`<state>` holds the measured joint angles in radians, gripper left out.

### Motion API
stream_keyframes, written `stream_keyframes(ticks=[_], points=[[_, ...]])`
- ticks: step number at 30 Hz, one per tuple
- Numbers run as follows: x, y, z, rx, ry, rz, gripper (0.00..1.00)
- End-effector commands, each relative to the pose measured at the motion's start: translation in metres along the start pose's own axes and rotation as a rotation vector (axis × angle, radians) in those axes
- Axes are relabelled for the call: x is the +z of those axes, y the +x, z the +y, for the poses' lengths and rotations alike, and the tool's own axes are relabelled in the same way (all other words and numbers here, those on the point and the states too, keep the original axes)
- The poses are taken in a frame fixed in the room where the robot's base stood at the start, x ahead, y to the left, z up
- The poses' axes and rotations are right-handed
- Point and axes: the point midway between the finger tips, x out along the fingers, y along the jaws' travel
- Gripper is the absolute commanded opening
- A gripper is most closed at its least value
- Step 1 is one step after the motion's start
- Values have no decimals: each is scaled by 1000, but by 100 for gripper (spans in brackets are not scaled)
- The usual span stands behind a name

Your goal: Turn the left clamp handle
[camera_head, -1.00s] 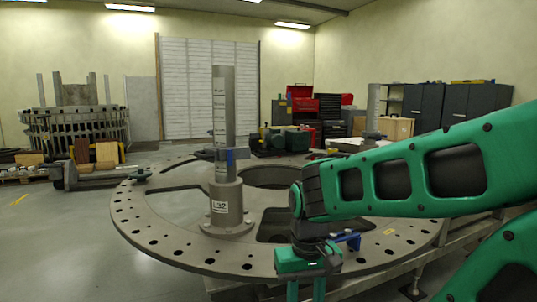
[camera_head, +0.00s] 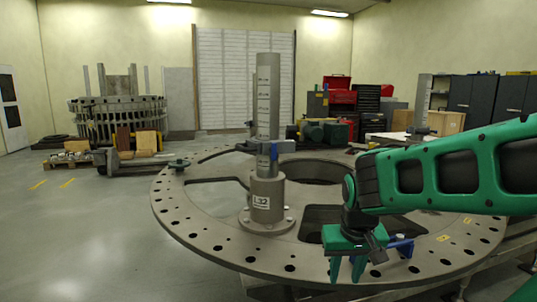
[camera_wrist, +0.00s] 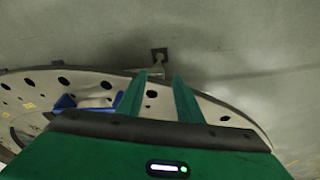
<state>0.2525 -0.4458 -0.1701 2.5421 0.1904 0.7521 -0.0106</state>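The left post (camera_head: 268,100) is a grey graduated column on a round base labelled "L32", standing upright on the turret plate. A clamp with a blue and grey handle (camera_head: 284,147) sits around its lower part and sticks out to the right. My gripper (camera_head: 346,270) is low over the plate's near right part, fingers down, to the right of the post and apart from the handle. In the wrist view my gripper (camera_wrist: 158,95) has its two green fingers apart with nothing between them. The left clamp handle is not identifiable in the wrist view.
The turret plate (camera_head: 205,240) has holes and large cutouts. A blue part (camera_head: 402,246) lies on it just right of my gripper, and blue also shows in the wrist view (camera_wrist: 66,102). A second post (camera_head: 422,98) stands at the far right. Open floor lies left.

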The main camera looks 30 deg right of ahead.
Motion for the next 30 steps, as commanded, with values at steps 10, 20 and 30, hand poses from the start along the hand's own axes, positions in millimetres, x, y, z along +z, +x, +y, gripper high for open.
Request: stream_keyframes(ticks=[10,20,30], points=[[-183,-31,-53,-17,-47,645,33],[-280,-111,-124,-148,-96,1155,33],[-302,-139,-147,-204,-107,1299,33]])
